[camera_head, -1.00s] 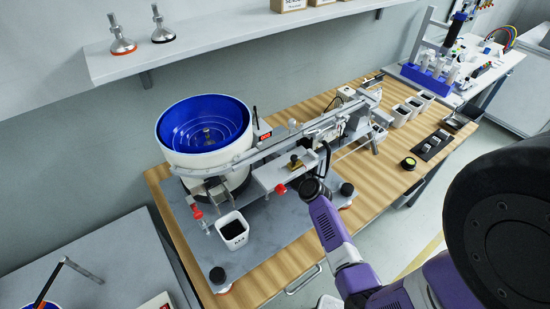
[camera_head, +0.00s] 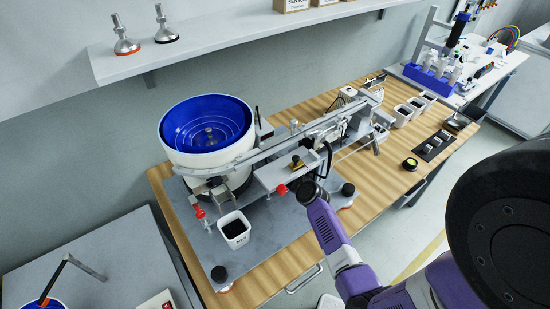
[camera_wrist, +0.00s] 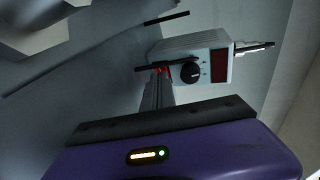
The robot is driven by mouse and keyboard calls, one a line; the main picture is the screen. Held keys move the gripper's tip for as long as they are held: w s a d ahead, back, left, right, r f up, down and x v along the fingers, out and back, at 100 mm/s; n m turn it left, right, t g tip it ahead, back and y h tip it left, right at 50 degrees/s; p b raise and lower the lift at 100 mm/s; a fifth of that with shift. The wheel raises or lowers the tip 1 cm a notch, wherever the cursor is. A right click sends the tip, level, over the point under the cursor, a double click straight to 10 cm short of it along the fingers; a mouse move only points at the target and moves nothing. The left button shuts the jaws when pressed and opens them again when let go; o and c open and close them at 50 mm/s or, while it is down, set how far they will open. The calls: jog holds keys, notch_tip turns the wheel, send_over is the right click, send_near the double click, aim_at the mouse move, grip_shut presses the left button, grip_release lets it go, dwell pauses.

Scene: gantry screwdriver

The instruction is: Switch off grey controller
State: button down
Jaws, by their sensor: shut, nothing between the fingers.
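The grey controller (camera_wrist: 193,62) is a small light-grey box in the wrist view, with a black round knob (camera_wrist: 190,73) and a dark red display window (camera_wrist: 218,66) that shows no lit digits. In the head view the controller (camera_head: 265,131) stands just right of the blue-lined bowl, partly hidden. My gripper (camera_wrist: 163,74) is shut and empty; its narrow fingers reach up to the controller's left part, close to a red part. I cannot tell whether they touch it. In the head view my gripper's fingers cannot be made out.
The white feeder bowl (camera_head: 207,135) with blue inside and a long rail (camera_head: 290,140) stand on the wooden table (camera_head: 270,262). A white bin (camera_head: 234,230) sits in front. A wall shelf (camera_head: 240,40) hangs above. Several white bins stand at the right.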

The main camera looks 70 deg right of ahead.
jog(key=shift+s+a+r, duration=0.1)
jog(key=shift+s+a, duration=0.25)
jog(key=shift+s, duration=0.1)
jog(key=s+a+b, duration=0.1)
jog(key=s+a, duration=0.1)
jog(key=s, duration=0.1)
jog(key=s+a, duration=0.3)
jog(key=s+a+b, duration=0.1)
jog(key=s+a, duration=0.1)
jog(key=s, duration=0.1)
jog(key=shift+s+a+b, duration=0.2)
jog(key=shift+a+b, duration=0.05)
jog(key=shift+b, duration=0.05)
